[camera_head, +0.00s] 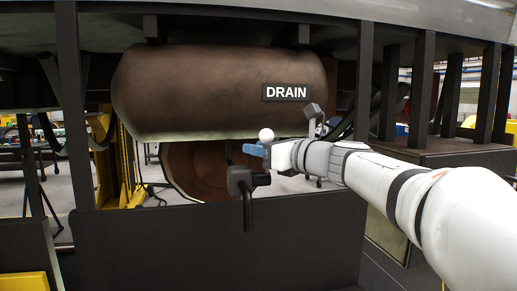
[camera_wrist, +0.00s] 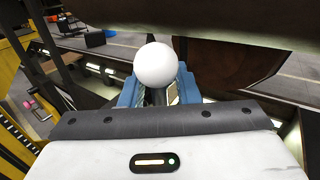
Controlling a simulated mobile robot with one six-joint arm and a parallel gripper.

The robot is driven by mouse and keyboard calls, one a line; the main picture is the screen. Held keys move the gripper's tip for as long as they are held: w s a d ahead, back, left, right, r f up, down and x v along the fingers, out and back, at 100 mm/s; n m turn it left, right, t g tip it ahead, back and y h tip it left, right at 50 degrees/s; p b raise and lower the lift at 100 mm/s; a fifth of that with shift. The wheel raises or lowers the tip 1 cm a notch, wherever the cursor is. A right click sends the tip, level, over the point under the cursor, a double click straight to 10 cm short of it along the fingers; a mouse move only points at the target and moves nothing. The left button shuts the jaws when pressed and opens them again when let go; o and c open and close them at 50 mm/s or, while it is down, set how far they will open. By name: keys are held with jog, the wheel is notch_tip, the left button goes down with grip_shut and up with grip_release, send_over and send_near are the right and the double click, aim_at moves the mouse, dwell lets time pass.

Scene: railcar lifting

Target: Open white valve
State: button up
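The white ball-shaped knob (camera_head: 266,135) of the valve shows just below the brown tank, right above my gripper's fingers. My gripper (camera_head: 256,150), with blue fingers, reaches in from the right. In the wrist view the white knob (camera_wrist: 156,64) sits over the gap between the two blue fingers of my gripper (camera_wrist: 158,92). The fingers are apart, one on each side. I cannot tell whether either touches the knob or its stem, which is mostly hidden. A black valve body (camera_head: 241,180) with a handle hanging down is just left of and below my gripper.
The brown tank (camera_head: 215,90) with the DRAIN sign (camera_head: 286,92) hangs close above my gripper. A dark panel (camera_head: 300,240) stands below. Dark posts stand at left and right, and a yellow stand (camera_head: 126,160) is behind on the left.

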grip_shut()
jog(key=shift+s+a, duration=0.1)
jog(key=shift+f+b, duration=0.15)
jog(key=shift+b, duration=0.2)
